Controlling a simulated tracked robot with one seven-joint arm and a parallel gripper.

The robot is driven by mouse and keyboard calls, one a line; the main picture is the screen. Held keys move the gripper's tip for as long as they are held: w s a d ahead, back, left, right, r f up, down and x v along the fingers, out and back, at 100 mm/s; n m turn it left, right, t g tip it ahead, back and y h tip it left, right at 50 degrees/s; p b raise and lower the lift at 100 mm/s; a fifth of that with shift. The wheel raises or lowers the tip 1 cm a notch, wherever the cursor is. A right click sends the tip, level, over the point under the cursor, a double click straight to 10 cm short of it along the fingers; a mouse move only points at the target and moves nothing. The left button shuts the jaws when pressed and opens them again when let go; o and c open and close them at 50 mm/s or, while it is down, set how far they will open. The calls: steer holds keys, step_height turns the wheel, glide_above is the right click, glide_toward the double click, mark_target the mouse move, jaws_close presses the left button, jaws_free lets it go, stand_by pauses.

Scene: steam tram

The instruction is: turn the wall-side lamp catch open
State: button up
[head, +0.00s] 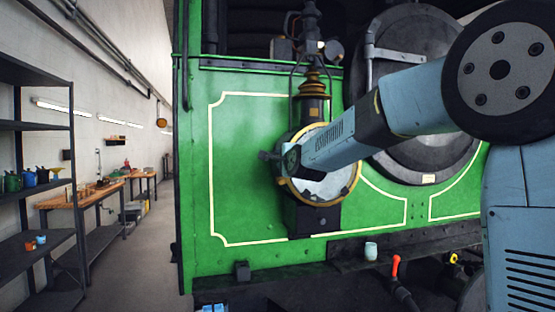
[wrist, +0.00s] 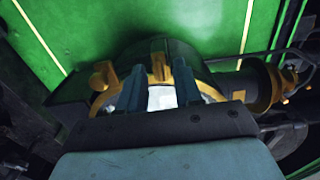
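The lamp (head: 325,188) is a round dark housing with a brass rim and pale glass, fixed to the green tram front. It also shows in the wrist view (wrist: 205,80), turned on its side with its chimney (wrist: 262,86) to the right. My gripper (head: 270,156) is at the lamp's wall-side edge. In the wrist view my gripper's fingers (wrist: 159,80) are spread, one on each side of a small brass piece (wrist: 158,62) on the rim, which looks like the wall-side catch. I cannot tell whether they touch it. In the head view my gripper hides the catch.
A brass knob (wrist: 103,76) sticks out beside the left finger. The large round smokebox door (head: 425,90) is behind my arm. A pale cup (head: 371,251) and a red-handled lever (head: 396,266) are below. Workbenches (head: 90,195) and shelves (head: 35,185) line the wall.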

jaws_close()
stand_by(0.3)
steer(key=n, duration=1.2)
steer(key=r+n, duration=0.1)
steer(key=n, duration=0.4)
steer(key=shift+a+n, duration=0.15)
steer(key=shift+n, duration=0.25)
stand_by(0.7)
